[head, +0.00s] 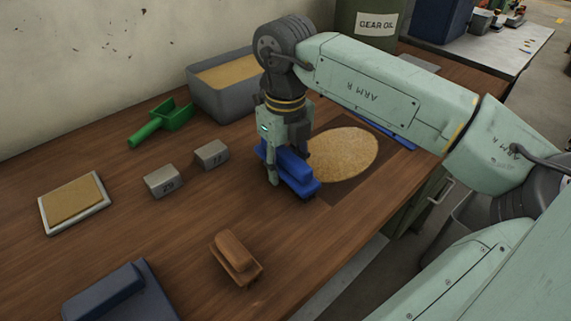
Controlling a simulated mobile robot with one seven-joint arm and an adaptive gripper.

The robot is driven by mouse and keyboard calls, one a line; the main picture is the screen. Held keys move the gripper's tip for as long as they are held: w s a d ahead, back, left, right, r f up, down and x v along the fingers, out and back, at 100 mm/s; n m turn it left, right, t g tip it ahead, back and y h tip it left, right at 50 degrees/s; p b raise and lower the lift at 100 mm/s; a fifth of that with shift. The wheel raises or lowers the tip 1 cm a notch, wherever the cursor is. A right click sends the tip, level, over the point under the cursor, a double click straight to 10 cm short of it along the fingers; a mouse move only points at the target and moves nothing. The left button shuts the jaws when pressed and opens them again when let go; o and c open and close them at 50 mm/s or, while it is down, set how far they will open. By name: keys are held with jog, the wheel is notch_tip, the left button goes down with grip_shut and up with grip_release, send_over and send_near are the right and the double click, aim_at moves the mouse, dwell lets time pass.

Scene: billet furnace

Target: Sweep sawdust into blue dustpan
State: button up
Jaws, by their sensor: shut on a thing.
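My gripper (285,160) points down and is shut on a blue brush-like block (296,175), low over the table at the left edge of the sawdust. The block's underside is hidden, so I cannot tell whether it touches the table. The sawdust (345,155) is a broad, flat tan patch on a darker rectangle of the wooden table. A thin blue edge (398,137) shows at the patch's far right, mostly hidden behind my arm; it may be the blue dustpan, but I cannot tell.
A brown brush (237,257) lies in front. Two grey blocks (163,181) (211,154), a green scoop (165,120) and a grey bin (230,95) are left and behind. A white-rimmed tray (101,181) and a dark blue object (112,292) are farther left. The table's front edge runs close by.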

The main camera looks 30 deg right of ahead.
aim_at(365, 133)
jog(key=shift+w+d+f, duration=0.1)
jog(key=shift+d, duration=1.4)
jog(key=shift+w+d+f, duration=0.1)
jog(key=shift+d, duration=1.4)
jog(key=shift+w+d+r+p, duration=0.1)
jog(key=shift+d+p, duration=0.1)
jog(key=shift+d, duration=1.2)
jog(key=shift+d+r+p, duration=0.1)
jog(key=shift+d+p, duration=0.05)
jog(key=shift+d, duration=1.25)
jog(key=shift+w+d, duration=0.1)
jog(key=shift+d, duration=1.55)
jog(key=shift+w+d+p, duration=0.15)
jog(key=shift+d+p, duration=0.9)
jog(key=shift+d, duration=1.15)
jog(key=shift+w+d+p, duration=0.1)
jog(key=shift+d+p, duration=0.9)
jog(key=shift+d, duration=1.2)
jog(key=shift+r, duration=0.1)
jog(key=shift+a+r+p, duration=0.3)
jog(key=shift+r+p, duration=0.25)
jog(key=shift+r, duration=0.4)
jog(key=shift+a+r, duration=0.25)
jog(key=shift+r, duration=0.4)
jog(key=shift+a+r, duration=0.25)
jog(key=shift+r, duration=0.45)
jog(key=shift+a+r, duration=0.25)
jog(key=shift+r, duration=0.4)
